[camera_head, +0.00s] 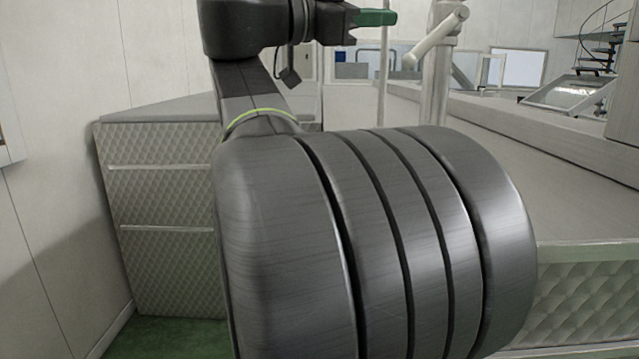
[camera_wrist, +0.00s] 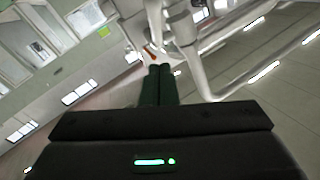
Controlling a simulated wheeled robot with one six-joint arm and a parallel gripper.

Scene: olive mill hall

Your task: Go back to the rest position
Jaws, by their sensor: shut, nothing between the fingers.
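My gripper (camera_head: 393,18) shows at the top of the head view with its green fingers pointing right. It is raised above the counters and apart from them. In the wrist view my gripper (camera_wrist: 160,70) shows its two dark green fingers side by side, shut with nothing between them. My dark arm fills the middle of the head view and hides much of what lies behind it.
A quilted metal cabinet (camera_head: 165,240) stands at the left beside a pale wall (camera_head: 70,110). A long counter (camera_head: 540,190) runs along the right. A white pipe (camera_head: 437,80) rises behind my gripper. The green floor (camera_head: 165,338) shows at lower left.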

